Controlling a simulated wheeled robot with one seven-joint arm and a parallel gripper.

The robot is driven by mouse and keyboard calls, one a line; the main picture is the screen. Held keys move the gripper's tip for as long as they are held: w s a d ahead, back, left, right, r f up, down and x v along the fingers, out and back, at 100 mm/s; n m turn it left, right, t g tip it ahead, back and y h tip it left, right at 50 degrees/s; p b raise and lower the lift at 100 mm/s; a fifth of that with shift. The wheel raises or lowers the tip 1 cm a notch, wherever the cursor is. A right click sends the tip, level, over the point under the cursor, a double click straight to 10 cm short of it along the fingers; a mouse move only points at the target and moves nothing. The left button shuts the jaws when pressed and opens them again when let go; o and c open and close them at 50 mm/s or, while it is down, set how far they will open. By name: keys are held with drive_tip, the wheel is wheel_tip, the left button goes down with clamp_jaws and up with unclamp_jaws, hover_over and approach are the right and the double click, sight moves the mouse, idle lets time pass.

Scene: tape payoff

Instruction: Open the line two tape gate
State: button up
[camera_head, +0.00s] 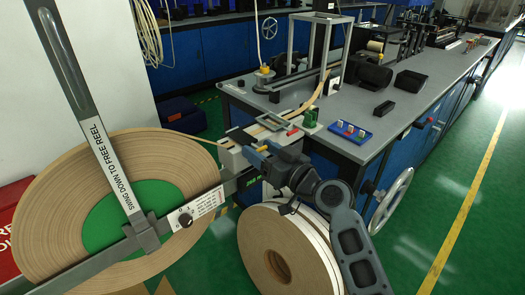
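A long grey arm (103,130) with a white label reading "SWING DOWN TO FREE REEL" stands tilted in front of the large tan tape reel (45,215) with a green centre. Its foot meets a grey bar (95,265) that crosses low in front of the reel. A white plate with a black knob (196,211) sits on the bar. I cannot tell which of these is the gate. My gripper (250,148) is at the bar's right end, by the table corner. Its fingertips are small and partly hidden, so I cannot tell whether it touches or holds anything.
A second tape roll (272,265) stands below my arm. The grey table (420,80) on blue cabinets carries a blue tray (350,132), black boxes and a metal frame. A handwheel (391,201) sticks out from its side. Green floor (425,235) is clear at the right.

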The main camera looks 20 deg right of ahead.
clamp_jaws()
idle(0.3)
drive_tip(key=shift+r, duration=0.1)
